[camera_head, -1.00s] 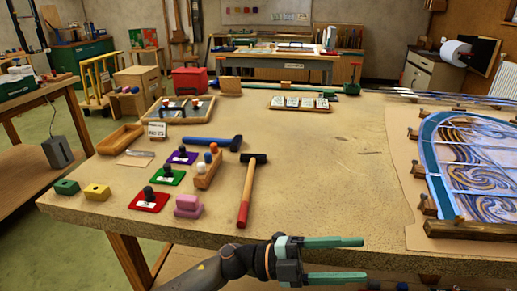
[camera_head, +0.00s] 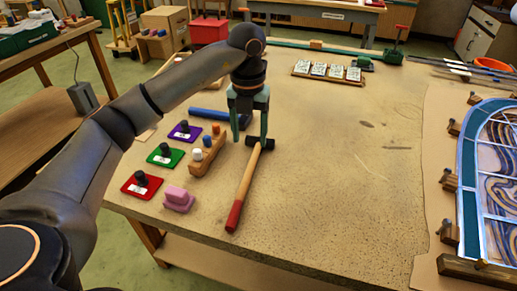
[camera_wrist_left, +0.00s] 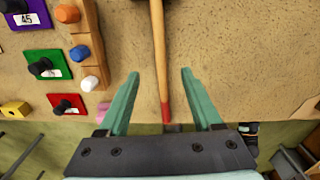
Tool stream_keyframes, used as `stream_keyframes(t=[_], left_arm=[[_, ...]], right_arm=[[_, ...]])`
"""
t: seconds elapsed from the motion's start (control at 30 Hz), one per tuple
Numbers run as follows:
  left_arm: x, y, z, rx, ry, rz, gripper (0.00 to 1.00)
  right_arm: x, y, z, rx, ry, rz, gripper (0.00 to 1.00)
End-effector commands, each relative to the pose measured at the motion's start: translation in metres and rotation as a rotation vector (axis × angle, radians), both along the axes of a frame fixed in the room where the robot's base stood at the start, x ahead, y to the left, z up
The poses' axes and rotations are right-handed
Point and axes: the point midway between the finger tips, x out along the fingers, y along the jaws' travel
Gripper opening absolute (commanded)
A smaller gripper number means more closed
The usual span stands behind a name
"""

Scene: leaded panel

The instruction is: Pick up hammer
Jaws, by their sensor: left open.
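A hammer with a black head, a pale wooden handle and a red grip end (camera_head: 244,185) lies on the workbench. My left gripper (camera_head: 249,138) is open and points down near the hammer's head, with one finger overlapping the head in the head view. In the left wrist view the hammer's handle (camera_wrist_left: 159,55) runs between the two open fingers of my left gripper (camera_wrist_left: 158,75), and the head is cut off at the top edge. Nothing is held. A second hammer with a blue handle (camera_head: 207,113) lies behind, partly hidden by my arm. My right gripper is out of view.
A wooden block with coloured knobs (camera_head: 208,152) stands left of the hammer. Purple, green and red cards (camera_head: 141,184) with black knobs and a pink block (camera_head: 178,199) lie further left. The leaded panel (camera_head: 490,170) is at the right. The bench between is clear.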

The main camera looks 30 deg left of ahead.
Motion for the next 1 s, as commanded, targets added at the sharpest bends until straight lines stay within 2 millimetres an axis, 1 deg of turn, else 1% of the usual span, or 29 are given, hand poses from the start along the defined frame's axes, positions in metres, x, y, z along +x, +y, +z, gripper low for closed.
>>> stream_keyframes(t=[0.03, 0.1, 0.2, 0.37, 0.43, 0.6, 0.7, 0.8, 1.0], left_arm=[[-0.001, 0.0, -0.011, 0.001, 0.004, 0.0, 0.66], [-0.001, 0.0, -0.023, 0.0, 0.003, -0.001, 0.66], [0.0, 0.0, -0.036, -0.002, 0.002, -0.002, 0.66], [0.0, 0.0, -0.047, -0.002, 0.0, -0.003, 0.66], [0.001, 0.0, -0.054, -0.003, 0.002, -0.003, 0.66], [0.004, 0.001, -0.08, -0.003, 0.003, -0.004, 0.66], [0.004, 0.001, -0.091, -0.003, 0.001, -0.005, 0.66], [0.004, 0.001, -0.096, -0.004, 0.0, -0.005, 0.66], [0.005, 0.001, -0.096, -0.004, -0.001, -0.005, 0.66]], right_arm=[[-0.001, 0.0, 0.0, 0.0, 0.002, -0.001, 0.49], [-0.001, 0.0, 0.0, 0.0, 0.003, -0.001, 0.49], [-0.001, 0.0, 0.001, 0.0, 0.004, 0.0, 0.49], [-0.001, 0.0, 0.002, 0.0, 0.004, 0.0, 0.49], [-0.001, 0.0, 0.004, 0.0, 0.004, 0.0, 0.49], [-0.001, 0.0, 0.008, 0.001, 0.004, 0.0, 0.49], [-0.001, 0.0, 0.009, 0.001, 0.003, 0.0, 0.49], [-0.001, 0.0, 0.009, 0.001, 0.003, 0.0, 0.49], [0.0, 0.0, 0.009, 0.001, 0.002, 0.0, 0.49]])
